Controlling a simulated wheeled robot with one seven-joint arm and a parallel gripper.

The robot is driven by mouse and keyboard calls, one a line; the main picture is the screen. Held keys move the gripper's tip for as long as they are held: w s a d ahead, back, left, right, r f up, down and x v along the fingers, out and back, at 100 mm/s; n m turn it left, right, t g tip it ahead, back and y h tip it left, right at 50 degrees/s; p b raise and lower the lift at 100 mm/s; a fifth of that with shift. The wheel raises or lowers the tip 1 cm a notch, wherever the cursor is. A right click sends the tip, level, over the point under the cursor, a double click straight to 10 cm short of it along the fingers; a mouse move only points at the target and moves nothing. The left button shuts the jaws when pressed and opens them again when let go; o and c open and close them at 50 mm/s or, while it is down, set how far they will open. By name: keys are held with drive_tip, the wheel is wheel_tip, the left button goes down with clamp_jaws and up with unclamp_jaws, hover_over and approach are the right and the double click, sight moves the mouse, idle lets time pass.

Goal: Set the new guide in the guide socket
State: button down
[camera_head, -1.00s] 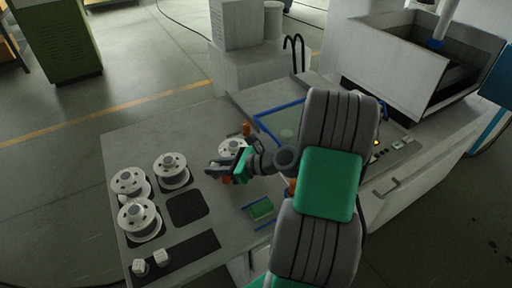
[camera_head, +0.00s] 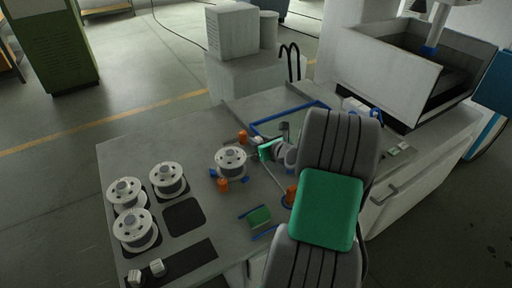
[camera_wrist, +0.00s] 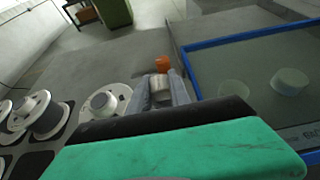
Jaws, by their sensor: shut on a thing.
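My gripper (camera_head: 258,142) is low over the bench, just right of a lone white spool (camera_head: 230,160) and left of a blue-framed panel. In the wrist view its two grey fingers (camera_wrist: 161,90) are closed on a small grey metallic cylinder (camera_wrist: 160,86), which seems to be the new guide. The fingers partly cover it, and its lower end is hidden. I cannot clearly tell the guide socket in either view.
The blue-framed panel (camera_wrist: 245,38) has a pale disc (camera_wrist: 290,80) on it. Orange posts (camera_head: 243,137) (camera_head: 222,185) stand around the lone spool. Several other spools (camera_head: 133,228) are at the left. A white-walled machine tank (camera_head: 400,60) stands at the back right.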

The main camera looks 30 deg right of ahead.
drive_tip(key=f, duration=0.2)
drive_tip(key=w+f, duration=0.1)
drive_tip(key=w+f+p, duration=0.1)
drive_tip(key=f, duration=0.1)
drive_tip(key=shift+w+d+f, duration=0.2)
drive_tip(key=shift+d+f, duration=0.1)
drive_tip(key=shift+f, duration=0.05)
